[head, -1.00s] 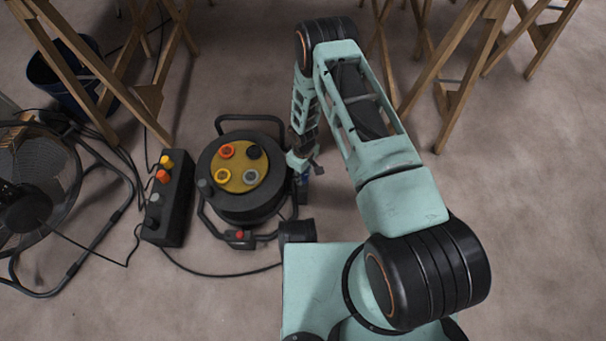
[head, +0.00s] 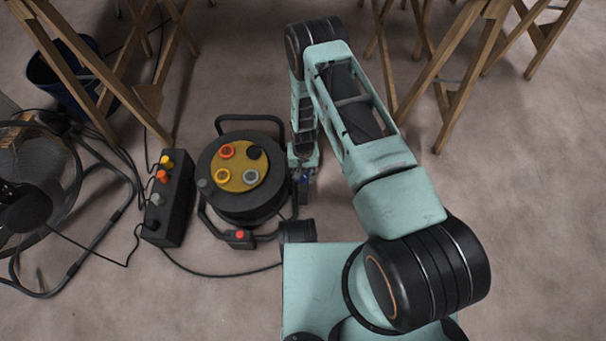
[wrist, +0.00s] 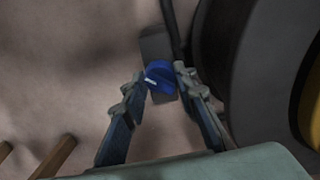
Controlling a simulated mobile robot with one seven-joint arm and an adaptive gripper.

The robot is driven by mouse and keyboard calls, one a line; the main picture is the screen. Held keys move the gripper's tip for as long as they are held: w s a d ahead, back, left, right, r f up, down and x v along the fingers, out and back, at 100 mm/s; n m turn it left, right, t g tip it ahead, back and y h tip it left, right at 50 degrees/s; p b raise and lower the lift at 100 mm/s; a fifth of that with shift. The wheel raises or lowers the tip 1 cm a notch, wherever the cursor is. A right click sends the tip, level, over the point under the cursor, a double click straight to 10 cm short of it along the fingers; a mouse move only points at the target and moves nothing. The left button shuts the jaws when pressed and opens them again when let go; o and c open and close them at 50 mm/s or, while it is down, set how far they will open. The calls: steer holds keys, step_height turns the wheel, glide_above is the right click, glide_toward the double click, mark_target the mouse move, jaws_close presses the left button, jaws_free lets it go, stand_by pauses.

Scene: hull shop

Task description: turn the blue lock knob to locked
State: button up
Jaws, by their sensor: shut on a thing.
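The blue lock knob (wrist: 160,78) sits on a small grey box (wrist: 157,44) in the wrist view. In the head view my gripper (head: 303,176) is low, just right of the cable reel (head: 240,205). There the knob is mostly hidden by my gripper, with only a little blue showing.
The black reel stands close to my gripper's left. A black box with coloured knobs (head: 170,200) and a fan (head: 35,175) are farther left. Wooden trestles (head: 455,75) stand at the back. The floor on the right is clear.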

steer(key=shift+m, duration=0.6)
steer(key=o, duration=1.2)
steer(key=shift+c, duration=0.2)
steer(key=shift+r, duration=0.1)
step_height(320, 180, up, 12)
